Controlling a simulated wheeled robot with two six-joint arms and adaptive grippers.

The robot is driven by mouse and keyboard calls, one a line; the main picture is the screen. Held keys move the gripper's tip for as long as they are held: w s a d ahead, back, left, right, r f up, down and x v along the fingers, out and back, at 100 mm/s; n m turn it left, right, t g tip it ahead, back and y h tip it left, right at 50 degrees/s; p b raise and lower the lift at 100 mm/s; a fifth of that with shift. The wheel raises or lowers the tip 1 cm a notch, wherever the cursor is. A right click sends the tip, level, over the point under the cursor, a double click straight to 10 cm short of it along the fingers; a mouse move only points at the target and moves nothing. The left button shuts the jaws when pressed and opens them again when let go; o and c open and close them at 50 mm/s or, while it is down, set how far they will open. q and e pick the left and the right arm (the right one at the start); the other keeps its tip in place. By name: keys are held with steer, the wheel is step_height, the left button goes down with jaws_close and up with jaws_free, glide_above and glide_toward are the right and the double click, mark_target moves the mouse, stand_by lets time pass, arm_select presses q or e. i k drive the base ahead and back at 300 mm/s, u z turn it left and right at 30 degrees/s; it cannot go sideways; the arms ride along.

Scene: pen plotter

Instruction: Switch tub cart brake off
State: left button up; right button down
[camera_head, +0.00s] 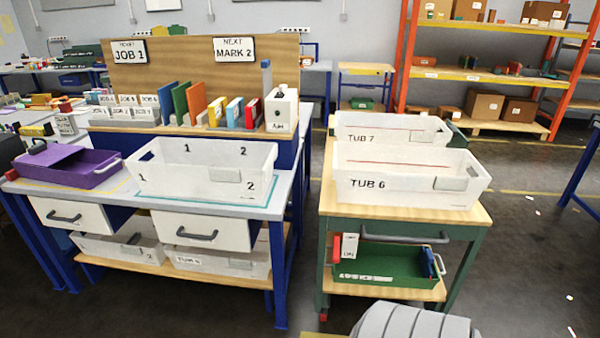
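The tub cart (324,200) stands right of the workbench, with a wooden top and a green frame. Two white tubs sit on it, TUB 6 (410,185) in front and TUB 7 (391,121) behind. A red part (336,248), which may be the brake lever, is at the cart's left front below the top. A small white label (349,247) is beside it; its text is too small to read. I cannot tell the brake's setting. A red piece (323,317) shows at the foot of the front left leg. Neither of my grippers is in view.
A green tray (385,270) lies on the cart's lower shelf, under a grey handle (405,238). Orange shelving (400,70) stands behind.

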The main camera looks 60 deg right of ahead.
mark_target(336, 245)
steer(key=z, duration=0.25)
steer(key=i, duration=0.65)
steer(key=z, duration=1.05)
steer(key=i, duration=0.3)
steer(key=z, duration=0.3)
